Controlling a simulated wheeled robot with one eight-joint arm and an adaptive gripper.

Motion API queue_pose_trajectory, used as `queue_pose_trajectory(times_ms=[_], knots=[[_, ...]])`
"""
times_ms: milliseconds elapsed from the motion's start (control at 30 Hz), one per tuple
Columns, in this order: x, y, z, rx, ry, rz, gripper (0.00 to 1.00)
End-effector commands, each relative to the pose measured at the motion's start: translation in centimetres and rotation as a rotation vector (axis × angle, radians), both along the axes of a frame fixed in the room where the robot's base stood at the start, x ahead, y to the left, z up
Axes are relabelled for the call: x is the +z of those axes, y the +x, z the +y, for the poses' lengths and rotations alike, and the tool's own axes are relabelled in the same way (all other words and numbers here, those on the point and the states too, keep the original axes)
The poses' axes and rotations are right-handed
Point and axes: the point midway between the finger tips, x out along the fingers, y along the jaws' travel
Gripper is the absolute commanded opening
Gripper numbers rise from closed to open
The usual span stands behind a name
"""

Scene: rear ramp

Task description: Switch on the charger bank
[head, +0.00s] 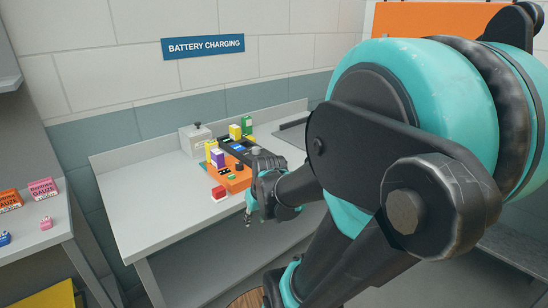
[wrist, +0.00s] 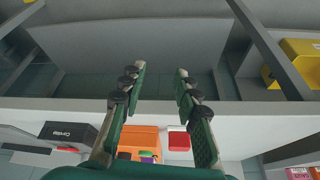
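The charging equipment stands on the grey bench under a "BATTERY CHARGING" sign (head: 203,47). An orange unit (head: 237,181) with a dark knob sits at the front, and a dark bank with blue parts (head: 237,146) lies behind it. I cannot tell which part is the switch. My gripper (head: 249,217) is near the bench's front edge, apart from the unit, which my arm partly hides. In the wrist view my gripper (wrist: 160,78) is open and empty, its two green fingers spread. The orange unit (wrist: 139,140) shows behind the fingers there.
A red-and-white block (head: 218,194) sits by the unit's front left. Yellow, purple and green upright items stand around the bank. A grey box with a black knob (head: 195,139) stands behind left. The bench (head: 145,180) is clear at left.

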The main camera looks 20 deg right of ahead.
Motion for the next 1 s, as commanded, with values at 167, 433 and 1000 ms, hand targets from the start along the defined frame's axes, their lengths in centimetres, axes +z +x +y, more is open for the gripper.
queue_pose_trajectory(times_ms=[167,433,1000], knots=[[5.3,6.6,-3.6,0.067,0.032,-0.048,0.06],[13.5,14.3,-11.4,0.174,0.046,-0.169,0.00],[19.4,17.9,-18.0,0.246,0.018,-0.280,0.00]])
